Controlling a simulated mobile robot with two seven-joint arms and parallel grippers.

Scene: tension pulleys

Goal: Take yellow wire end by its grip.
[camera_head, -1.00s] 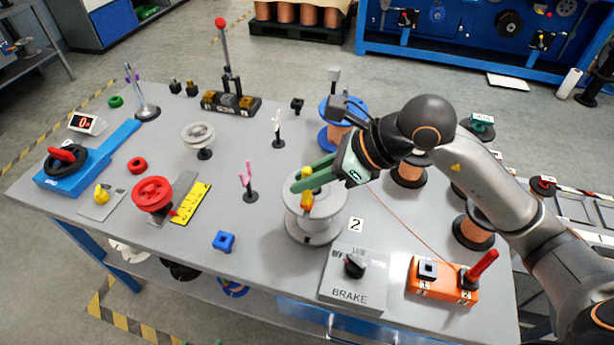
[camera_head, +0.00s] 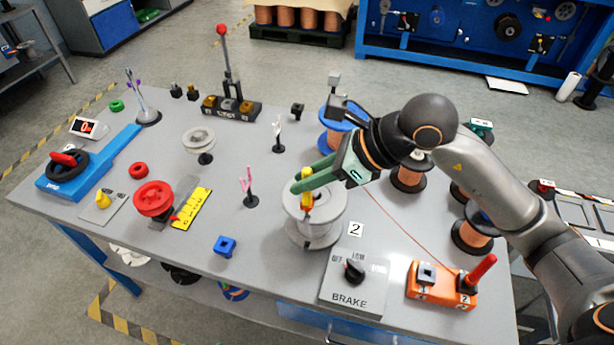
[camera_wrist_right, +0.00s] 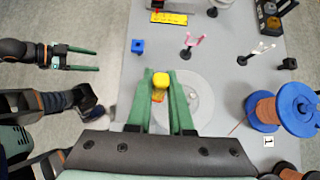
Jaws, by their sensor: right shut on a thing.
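The yellow grip of the wire end (camera_head: 307,200) stands upright over the pale grey spool (camera_head: 322,222) marked 2, near the front middle of the table. My right gripper (camera_head: 314,177) reaches in from the right and its green fingers are shut on this grip. In the right wrist view the grip's yellow top (camera_wrist_right: 160,79) sits between the two fingertips, with a red and yellow lower part below it. The wire itself cannot be made out. My left gripper (camera_wrist_right: 96,58) shows only in the right wrist view, at the left beside the table, open and empty.
A grey brake box (camera_head: 352,288) and an orange block with a red lever (camera_head: 441,287) stand at the front right.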

